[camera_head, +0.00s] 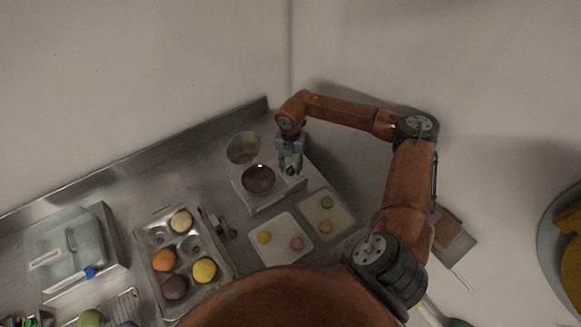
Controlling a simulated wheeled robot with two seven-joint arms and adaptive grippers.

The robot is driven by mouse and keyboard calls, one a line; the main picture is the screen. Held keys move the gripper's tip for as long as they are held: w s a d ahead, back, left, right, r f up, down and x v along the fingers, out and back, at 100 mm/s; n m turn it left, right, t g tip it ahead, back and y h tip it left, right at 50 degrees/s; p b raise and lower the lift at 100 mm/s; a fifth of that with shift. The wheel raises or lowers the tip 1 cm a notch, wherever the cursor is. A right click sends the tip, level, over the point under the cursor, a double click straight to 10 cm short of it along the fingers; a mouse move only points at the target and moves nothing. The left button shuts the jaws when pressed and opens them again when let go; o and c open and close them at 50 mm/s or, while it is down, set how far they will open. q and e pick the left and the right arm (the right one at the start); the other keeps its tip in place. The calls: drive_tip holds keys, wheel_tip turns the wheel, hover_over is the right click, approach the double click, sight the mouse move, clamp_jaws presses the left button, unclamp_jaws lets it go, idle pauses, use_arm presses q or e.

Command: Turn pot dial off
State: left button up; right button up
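A dark brown round pot (258,180) sits on a pale, boxy cooker (268,204) on the steel counter, near the back corner. A round glass-like lid or bowl (243,148) is just behind it. My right gripper (290,170) points down at the right side of the cooker, close beside the pot. Its fingers are small and dark here, so I cannot tell whether they are open or shut, or whether they touch anything. I cannot make out the dial. My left gripper is not in view.
A metal muffin tray (207,270) with several coloured round pieces stands front left. Two flat pale trays (279,257) (343,222) with small macarons lie in front of the cooker. A pale blue container (66,246) is at far left. Walls close off the back.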

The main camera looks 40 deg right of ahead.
sight(290, 168)
drive_tip(key=shift+o, duration=1.1)
wheel_tip(290, 168, up, 12)
drive_tip(key=shift+a+f, duration=0.1)
